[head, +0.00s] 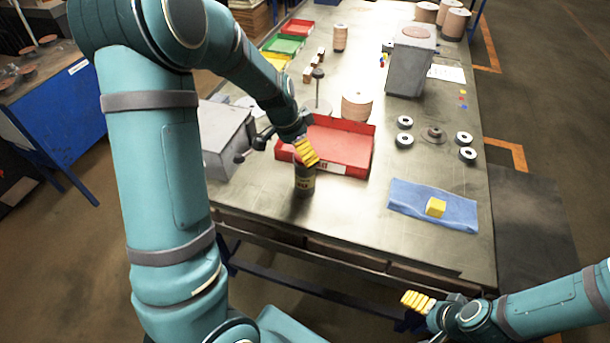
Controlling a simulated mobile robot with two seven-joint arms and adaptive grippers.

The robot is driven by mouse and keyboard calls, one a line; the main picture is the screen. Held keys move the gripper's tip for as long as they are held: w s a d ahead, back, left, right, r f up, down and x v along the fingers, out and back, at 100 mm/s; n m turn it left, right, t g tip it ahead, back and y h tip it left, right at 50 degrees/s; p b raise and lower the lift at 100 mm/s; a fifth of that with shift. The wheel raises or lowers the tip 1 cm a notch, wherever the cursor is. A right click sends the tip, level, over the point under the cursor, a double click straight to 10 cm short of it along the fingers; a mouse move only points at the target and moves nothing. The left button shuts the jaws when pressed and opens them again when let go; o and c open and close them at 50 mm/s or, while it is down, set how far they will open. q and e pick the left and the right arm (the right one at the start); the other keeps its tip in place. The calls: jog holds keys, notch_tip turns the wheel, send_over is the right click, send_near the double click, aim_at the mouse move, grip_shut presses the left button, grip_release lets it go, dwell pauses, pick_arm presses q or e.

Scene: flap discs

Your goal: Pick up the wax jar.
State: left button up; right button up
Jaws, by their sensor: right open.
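My right gripper (418,302) is open and empty, off the table's front edge at the lower right.
A red tray (345,147) lies just behind the jar. A grey box (224,140) is to its left. The table between jar and cloth is clear.

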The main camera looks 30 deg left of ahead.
aim_at(305, 174)
pick_arm(q)
jog(key=x, duration=0.5)
jog(key=shift+d, duration=0.2)
jog(key=c, duration=1.4)
